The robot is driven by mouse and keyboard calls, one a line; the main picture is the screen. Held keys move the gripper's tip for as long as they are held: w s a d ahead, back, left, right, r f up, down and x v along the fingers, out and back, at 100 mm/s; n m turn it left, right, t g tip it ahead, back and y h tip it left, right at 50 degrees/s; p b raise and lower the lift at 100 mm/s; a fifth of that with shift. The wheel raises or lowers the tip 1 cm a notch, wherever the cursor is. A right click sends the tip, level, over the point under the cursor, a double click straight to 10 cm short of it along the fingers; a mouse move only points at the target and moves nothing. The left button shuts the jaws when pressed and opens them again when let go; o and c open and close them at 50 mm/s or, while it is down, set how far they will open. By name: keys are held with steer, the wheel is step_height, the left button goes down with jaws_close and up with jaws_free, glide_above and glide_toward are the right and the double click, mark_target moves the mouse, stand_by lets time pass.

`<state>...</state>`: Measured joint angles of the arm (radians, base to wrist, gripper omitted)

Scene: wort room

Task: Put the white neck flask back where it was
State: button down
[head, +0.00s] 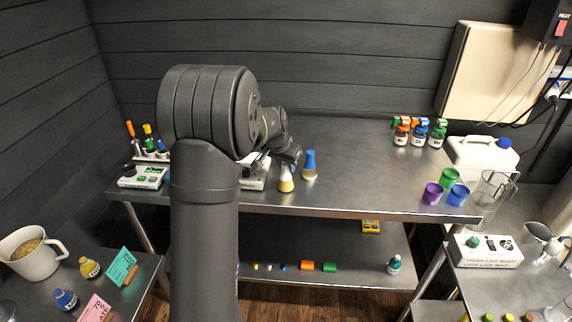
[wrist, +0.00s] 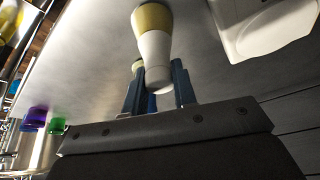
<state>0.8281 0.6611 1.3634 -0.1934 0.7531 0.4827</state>
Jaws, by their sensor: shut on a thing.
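The white neck flask (head: 286,184) has a yellowish body and a white neck. My gripper (head: 288,156) is above it in the head view, its fingers mostly hidden there by my arm. In the wrist view my gripper (wrist: 159,90) has its two dark blue fingers on either side of the flask's white neck (wrist: 156,50), shut on it. I cannot tell whether its base touches the steel table (head: 350,185). A flask with a blue neck (head: 309,163) stands just right of it in the head view.
A white device (head: 254,178) stands close to the left of the flask. Purple (head: 432,194), green (head: 449,177) and blue (head: 458,194) cups are at the table's right. Small bottles (head: 401,137) stand at the back right. The table between the flasks and cups is clear.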

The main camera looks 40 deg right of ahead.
steer(key=c, duration=1.2)
jaws_free()
steer(key=shift+f, duration=0.1)
steer(key=shift+o, duration=0.2)
steer(key=v, duration=1.2)
steer(key=x, duration=1.2)
steer(key=shift+f, duration=0.2)
step_height(320, 180, up, 3)
steer(key=shift+r, duration=0.75)
